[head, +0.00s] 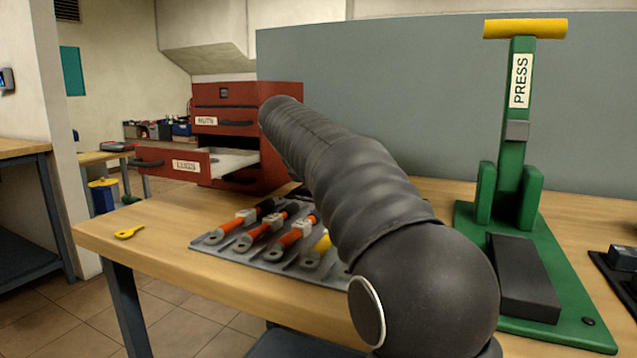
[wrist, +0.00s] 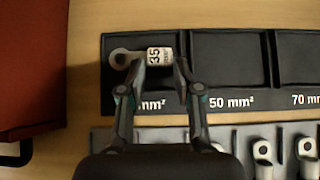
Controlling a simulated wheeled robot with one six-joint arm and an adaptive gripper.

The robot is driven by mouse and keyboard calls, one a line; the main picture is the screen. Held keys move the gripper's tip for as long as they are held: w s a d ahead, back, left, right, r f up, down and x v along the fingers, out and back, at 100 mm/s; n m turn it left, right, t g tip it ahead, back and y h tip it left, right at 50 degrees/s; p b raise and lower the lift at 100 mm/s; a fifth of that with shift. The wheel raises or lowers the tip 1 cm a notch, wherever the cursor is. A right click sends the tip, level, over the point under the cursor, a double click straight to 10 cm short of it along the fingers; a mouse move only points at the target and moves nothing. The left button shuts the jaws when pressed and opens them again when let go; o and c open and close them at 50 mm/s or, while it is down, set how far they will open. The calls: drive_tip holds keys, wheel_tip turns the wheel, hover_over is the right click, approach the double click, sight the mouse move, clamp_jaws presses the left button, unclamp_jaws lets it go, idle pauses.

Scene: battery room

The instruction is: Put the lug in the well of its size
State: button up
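The lug (wrist: 121,57), a grey ring terminal with a white label reading 35, lies across the upper part of the leftmost well of a dark tray (wrist: 212,107) in the wrist view. That well's number is hidden by my left finger; only "mm²" shows. The well (wrist: 225,57) to its right is marked 50 mm² and is empty. The one marked 70 (wrist: 300,57) is partly in view. My gripper (wrist: 161,68) is over the leftmost well, fingers apart on either side of the label's lower part. The head view hides the gripper and wells behind my arm.
A grey rack (head: 200,243) holds several cable pieces with lugs. A red cabinet (head: 280,99) with an open LUGS drawer (head: 170,166) stands at the back left. A green press (head: 520,180) stands at right. A yellow lug-shaped piece (head: 129,232) lies near the left edge.

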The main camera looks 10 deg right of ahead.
drive_tip(key=shift+o, duration=0.5)
drive_tip(key=shift+f, duration=0.15)
drive_tip(key=shift+r, duration=0.45)
drive_tip(key=p+v, duration=0.2)
drive_tip(key=v, duration=1)
drive_tip(key=shift+r, duration=0.2)
